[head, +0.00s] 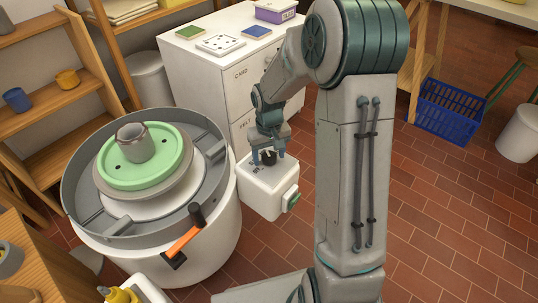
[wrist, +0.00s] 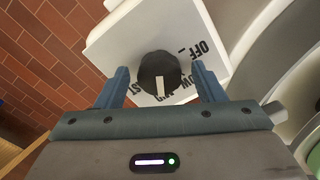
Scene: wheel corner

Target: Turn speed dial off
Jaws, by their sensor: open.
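The speed dial (wrist: 158,75) is a round black knob with a white pointer line. It sits on top of a white control box (head: 266,190) beside the pottery wheel. In the wrist view the pointer faces down, toward my gripper's body, away from the word OFF at the right. LOW and a word ending in ST show near the pointer side, partly hidden. My gripper (wrist: 160,68) is open, with one blue finger on each side of the dial and gaps to it. In the head view my gripper (head: 268,152) is right over the box and mostly hides the dial.
The wheel's grey basin (head: 75,205) with a green disc (head: 145,165) stands close left of the box. An orange-handled lever (head: 184,243) is at its front. A white cabinet (head: 205,80) stands behind. Tiled floor is clear at the right, before a blue crate (head: 447,110).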

